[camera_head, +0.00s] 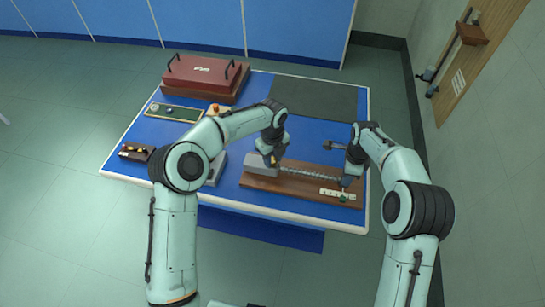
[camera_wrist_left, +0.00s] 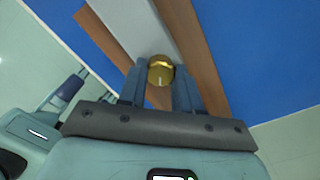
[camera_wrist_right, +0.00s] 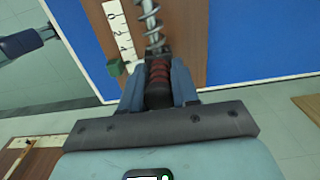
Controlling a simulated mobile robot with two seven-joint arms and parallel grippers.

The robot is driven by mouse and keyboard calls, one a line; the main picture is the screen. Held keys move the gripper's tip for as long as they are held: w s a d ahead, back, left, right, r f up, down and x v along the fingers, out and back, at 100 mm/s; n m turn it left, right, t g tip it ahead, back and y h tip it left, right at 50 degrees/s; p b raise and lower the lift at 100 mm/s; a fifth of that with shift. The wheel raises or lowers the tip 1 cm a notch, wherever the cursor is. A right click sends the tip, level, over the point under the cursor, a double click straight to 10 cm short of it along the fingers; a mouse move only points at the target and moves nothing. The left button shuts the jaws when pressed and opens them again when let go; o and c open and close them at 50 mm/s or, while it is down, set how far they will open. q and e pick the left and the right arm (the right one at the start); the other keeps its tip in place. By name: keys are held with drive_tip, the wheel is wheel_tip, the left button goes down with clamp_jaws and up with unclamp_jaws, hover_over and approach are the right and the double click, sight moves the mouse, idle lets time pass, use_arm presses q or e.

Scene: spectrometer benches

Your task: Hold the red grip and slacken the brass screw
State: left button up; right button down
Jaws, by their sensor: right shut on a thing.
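The brass screw (camera_wrist_left: 160,72) sits on the grey block (camera_head: 262,166) at the left end of the wooden board (camera_head: 300,196). My left gripper (camera_head: 273,158) is over the block, its fingers on either side of the brass screw head with small gaps; it is open. The red grip (camera_wrist_right: 158,72), ribbed and dark red, is at the right end of the coiled spring (camera_head: 308,173). My right gripper (camera_head: 347,182) is shut on the red grip, which shows between its fingers in the right wrist view.
A white scale (camera_head: 329,192) with a green block (camera_head: 344,197) lies along the board's front right. A red case (camera_head: 205,76) stands at the table's back left, near a green tray (camera_head: 174,112) and a small dark box (camera_head: 136,151). A dark mat (camera_head: 315,97) lies bare at the back right.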

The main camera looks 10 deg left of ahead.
use_arm(q)
drive_tip(key=shift+n, duration=0.4)
drive_tip(key=n, duration=0.4)
drive_tip(key=shift+n, duration=0.4)
drive_tip(key=n, duration=0.5)
drive_tip(key=shift+n, duration=0.7)
drive_tip(key=shift+r, duration=0.1)
drive_tip(key=o, duration=1)
drive_tip(key=shift+o, duration=0.2)
wheel_tip(320, 180, up, 12)
